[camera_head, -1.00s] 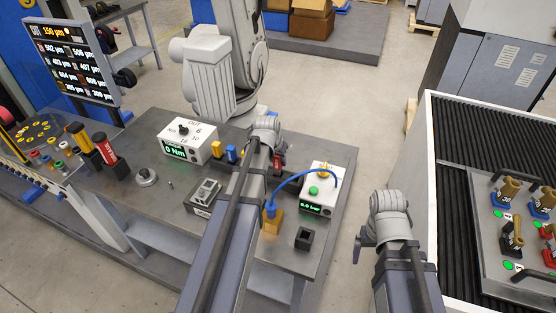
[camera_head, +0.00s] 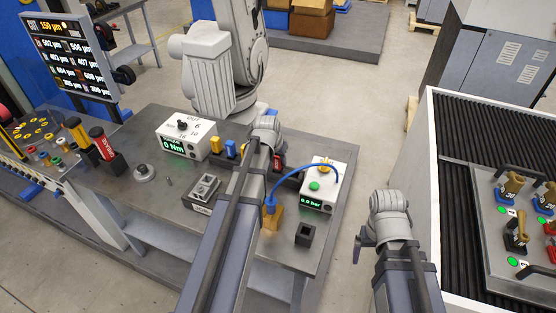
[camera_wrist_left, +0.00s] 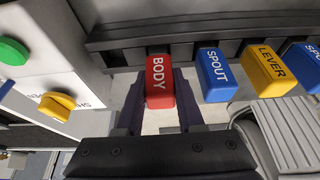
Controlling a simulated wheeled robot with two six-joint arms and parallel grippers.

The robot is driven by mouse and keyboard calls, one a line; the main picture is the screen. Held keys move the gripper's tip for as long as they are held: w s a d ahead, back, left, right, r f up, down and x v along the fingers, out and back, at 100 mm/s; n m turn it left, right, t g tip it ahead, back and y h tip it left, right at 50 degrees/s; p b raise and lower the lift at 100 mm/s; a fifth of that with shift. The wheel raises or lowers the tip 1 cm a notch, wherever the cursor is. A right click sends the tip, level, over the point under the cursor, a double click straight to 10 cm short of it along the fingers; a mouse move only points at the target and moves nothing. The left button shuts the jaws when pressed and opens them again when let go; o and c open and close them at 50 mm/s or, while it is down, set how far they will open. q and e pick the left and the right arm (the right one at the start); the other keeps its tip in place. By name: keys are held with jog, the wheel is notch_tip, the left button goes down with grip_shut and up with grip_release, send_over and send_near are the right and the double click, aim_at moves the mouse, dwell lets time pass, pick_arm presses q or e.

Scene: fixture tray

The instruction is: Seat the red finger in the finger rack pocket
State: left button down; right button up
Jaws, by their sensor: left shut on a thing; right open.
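The red finger (camera_wrist_left: 159,80), marked BODY, stands between the two dark fingers of my left gripper (camera_wrist_left: 160,98) in the left wrist view. My left gripper is shut on it. In the head view a small part of the red finger (camera_head: 279,160) shows beside my left wrist, and the arm hides the gripper's tips. The dark finger rack (camera_wrist_left: 190,34) runs just behind the red finger. The finger's lower end is hidden, so I cannot tell whether it is in a pocket. My right gripper (camera_head: 361,245) is open, low at the right, partly hidden by its wrist.
A blue SPOUT finger (camera_wrist_left: 214,76), a yellow LEVER finger (camera_wrist_left: 263,72) and another blue finger (camera_wrist_left: 302,62) stand right of the red one. A white box (camera_head: 318,187) with a green button and yellow knob stands close by. A dark square block (camera_head: 305,235) sits near the bench's front.

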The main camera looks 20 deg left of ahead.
pick_arm(q)
jog(key=shift+f, duration=0.2)
jog(key=shift+c, duration=2.2)
grip_release()
jog(key=shift+r, duration=0.15)
jog(key=p+v, duration=0.7)
jog(key=shift+r, duration=0.35)
jog(key=shift+s, duration=0.15)
